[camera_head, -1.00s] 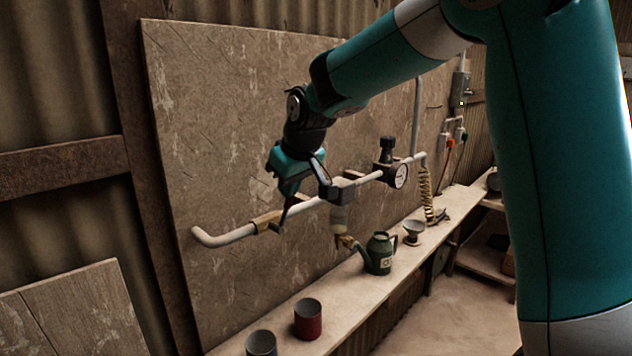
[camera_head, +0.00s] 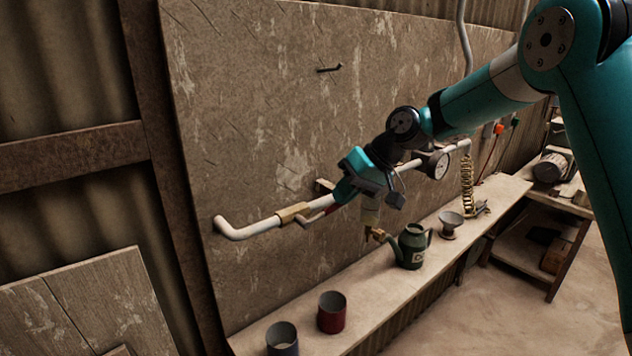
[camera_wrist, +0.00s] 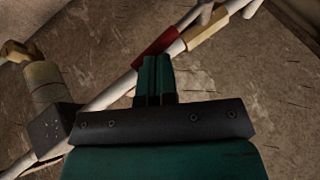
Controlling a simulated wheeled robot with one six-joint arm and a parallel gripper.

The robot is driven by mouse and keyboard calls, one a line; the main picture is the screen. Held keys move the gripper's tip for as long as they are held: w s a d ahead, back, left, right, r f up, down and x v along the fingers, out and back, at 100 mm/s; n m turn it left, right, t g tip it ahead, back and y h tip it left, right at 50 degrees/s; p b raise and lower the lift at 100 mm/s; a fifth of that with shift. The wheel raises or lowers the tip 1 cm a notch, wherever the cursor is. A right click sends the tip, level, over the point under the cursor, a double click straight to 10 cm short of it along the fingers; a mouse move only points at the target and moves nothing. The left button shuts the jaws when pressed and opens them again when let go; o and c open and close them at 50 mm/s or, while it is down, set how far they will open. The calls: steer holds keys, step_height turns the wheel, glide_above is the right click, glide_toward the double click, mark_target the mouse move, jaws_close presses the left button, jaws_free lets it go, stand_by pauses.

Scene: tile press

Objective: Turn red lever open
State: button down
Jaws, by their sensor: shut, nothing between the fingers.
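The red lever (camera_head: 331,209) shows as a short red strip beside the white pipe (camera_head: 253,229), just right of the brass valve body (camera_head: 292,212). In the wrist view the red lever (camera_wrist: 157,46) lies roughly along the pipe, near the brass fitting (camera_wrist: 208,29). My gripper (camera_head: 338,197) is shut and empty, its fingertips close to the lever. In the wrist view the shut fingertips (camera_wrist: 155,62) overlap the lever's lower end. I cannot tell whether they touch it. My gripper hides part of the pipe and possibly the lever's far end.
A pressure gauge (camera_head: 439,164) sits on the pipe to the right. A filter unit (camera_head: 370,216) hangs beneath. The shelf below holds a green can (camera_head: 412,246), a red cup (camera_head: 332,312), a grey cup (camera_head: 282,339) and a funnel (camera_head: 450,224). The wall board (camera_head: 260,120) stands behind.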

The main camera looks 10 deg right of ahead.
steer(key=shift+w+d+f+b, duration=0.1)
steer(key=shift+d+f+b, duration=0.15)
steer(key=shift+f, duration=0.85)
steer(key=shift+r, duration=0.1)
steer(key=d+r, duration=0.9)
steer(key=s+a+f+n+g+h+b, duration=0.1)
steer(key=s+a+f+b, duration=0.15)
steer(key=s+a, duration=0.45)
steer(key=s+a+f+b, duration=0.1)
steer(key=s+a+b, duration=0.25)
steer(key=s, duration=0.65)
steer(key=s+f+n+h+b, duration=0.1)
steer(key=s+f, duration=0.3)
steer(key=s, duration=0.5)
steer(key=s+f+g+h+b, duration=0.1)
steer(key=s+f, duration=0.3)
steer(key=s, duration=0.4)
steer(key=shift+s+f+n, duration=0.15)
steer(key=shift+s+n, duration=0.2)
steer(key=shift+n, duration=0.05)
